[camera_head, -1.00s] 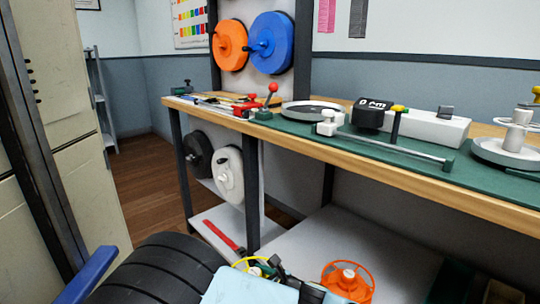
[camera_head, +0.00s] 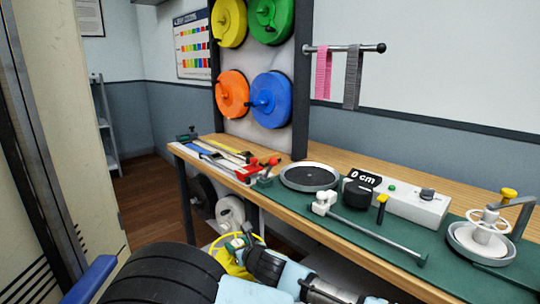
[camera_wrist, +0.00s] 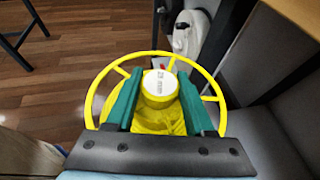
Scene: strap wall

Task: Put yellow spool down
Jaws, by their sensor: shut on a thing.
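The yellow spool is a spoked wheel with a thick hub and a white round label; it fills the middle of the wrist view (camera_wrist: 153,117). My gripper (camera_wrist: 159,92) has its green fingers shut on the hub, one on each side. In the head view the spool (camera_head: 232,268) shows partly at the lower middle, in front of the bench, with my gripper (camera_head: 237,243) and wrist over it. The spool is held in the air, below the bench top. Much of its rim is hidden by my arm in the head view.
The wooden bench (camera_head: 410,285) carries a green mat, a round turntable (camera_head: 310,176), a measuring device (camera_head: 395,200) and a winder (camera_head: 482,240). Coloured spools hang on a rack (camera_head: 262,60). Wooden floor is clear at left.

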